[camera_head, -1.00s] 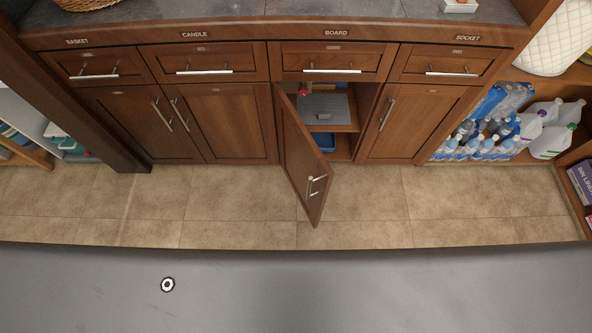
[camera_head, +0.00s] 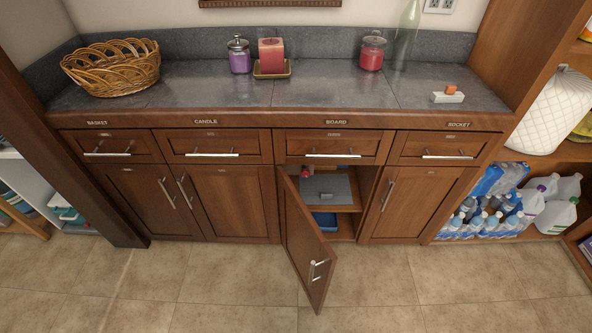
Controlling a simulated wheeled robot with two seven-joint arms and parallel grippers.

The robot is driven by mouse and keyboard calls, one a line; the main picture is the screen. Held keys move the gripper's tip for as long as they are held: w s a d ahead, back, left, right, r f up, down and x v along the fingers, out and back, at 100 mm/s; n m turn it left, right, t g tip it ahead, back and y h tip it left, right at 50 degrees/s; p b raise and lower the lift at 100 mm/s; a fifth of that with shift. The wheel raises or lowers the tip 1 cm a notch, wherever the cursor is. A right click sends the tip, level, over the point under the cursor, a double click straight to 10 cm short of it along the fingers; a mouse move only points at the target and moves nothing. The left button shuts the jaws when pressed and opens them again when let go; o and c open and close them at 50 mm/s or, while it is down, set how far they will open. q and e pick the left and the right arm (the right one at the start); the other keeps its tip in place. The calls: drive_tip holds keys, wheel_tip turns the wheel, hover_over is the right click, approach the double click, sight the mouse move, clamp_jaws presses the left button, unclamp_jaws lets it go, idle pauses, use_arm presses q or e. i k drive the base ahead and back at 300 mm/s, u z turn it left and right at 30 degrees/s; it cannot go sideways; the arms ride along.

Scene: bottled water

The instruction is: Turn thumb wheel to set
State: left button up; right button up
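I cannot make out a thumb wheel for certain. An open cabinet door (camera_head: 308,244) swings out below the drawer labelled BOARD, with a metal handle (camera_head: 318,269) near its lower edge. Inside, a grey flat-topped object (camera_head: 335,187) with a small dark part on its front lies on the shelf, and a small red thing (camera_head: 304,172) is at its left. A small white block (camera_head: 440,98) with an orange top (camera_head: 451,88) sits on the counter above the SOCKET label. Neither of my grippers is in view.
The grey counter (camera_head: 200,92) also holds a wicker basket (camera_head: 112,68), a purple jar (camera_head: 239,58), a red candle (camera_head: 271,56) and a red jar (camera_head: 371,53). Water bottles and jugs (camera_head: 555,214) stand at the right. The tiled floor is clear.

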sight(305, 173)
drive_tip(key=u, duration=1.5)
drive_tip(key=i, duration=0.8)
drive_tip(key=z, duration=3.3)
